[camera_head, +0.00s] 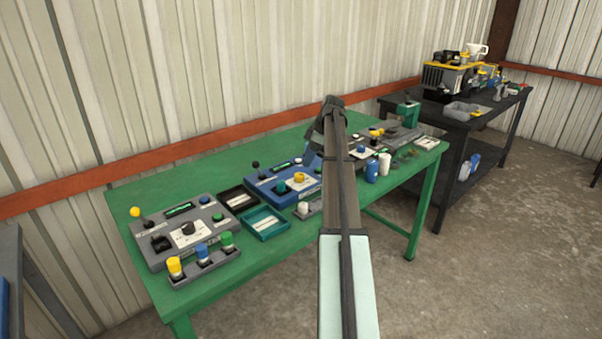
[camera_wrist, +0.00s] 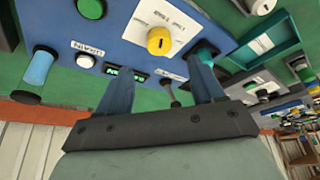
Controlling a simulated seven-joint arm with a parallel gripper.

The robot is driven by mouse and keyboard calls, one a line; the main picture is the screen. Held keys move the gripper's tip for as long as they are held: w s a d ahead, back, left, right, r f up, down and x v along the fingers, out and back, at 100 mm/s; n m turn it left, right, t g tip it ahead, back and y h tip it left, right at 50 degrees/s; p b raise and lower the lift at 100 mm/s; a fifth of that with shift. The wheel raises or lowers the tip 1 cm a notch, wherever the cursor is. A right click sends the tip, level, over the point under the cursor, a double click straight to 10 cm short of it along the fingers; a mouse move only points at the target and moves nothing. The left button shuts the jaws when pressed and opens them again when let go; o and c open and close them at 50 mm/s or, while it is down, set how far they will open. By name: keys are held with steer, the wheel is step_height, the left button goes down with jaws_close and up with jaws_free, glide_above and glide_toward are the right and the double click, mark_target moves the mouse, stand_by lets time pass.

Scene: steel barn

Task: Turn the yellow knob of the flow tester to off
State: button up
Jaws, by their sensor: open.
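A blue tester box (camera_head: 262,190) lies on the green table, with a yellow knob (camera_head: 299,178) on its white label plate. In the wrist view the yellow knob (camera_wrist: 160,41) is upright on the white plate, with a dark mark on its face. My gripper (camera_wrist: 160,70) is open, its two blue-grey fingers spread wide. The knob lies ahead of the gap between the fingertips, apart from both. A teal knob (camera_wrist: 206,50) is close to the right fingertip; I cannot tell if they touch. In the head view my arm hides part of the box. The box's lettering is unreadable.
A grey box (camera_head: 158,244) with a black knob stands left, behind a strip of coloured caps (camera_head: 206,268). A black tray (camera_head: 238,199) and a teal tray (camera_head: 264,224) lie between the boxes. Blue and white bottles (camera_head: 372,170) stand right. A black table (camera_head: 461,119) is farther back.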

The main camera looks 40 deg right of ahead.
mark_target(300, 174)
steer(key=x, duration=0.8)
steer(key=shift+d, duration=0.1)
steer(key=c, duration=1.1)
steer(key=shift+o, duration=0.2)
steer(key=shift+s, duration=0.1)
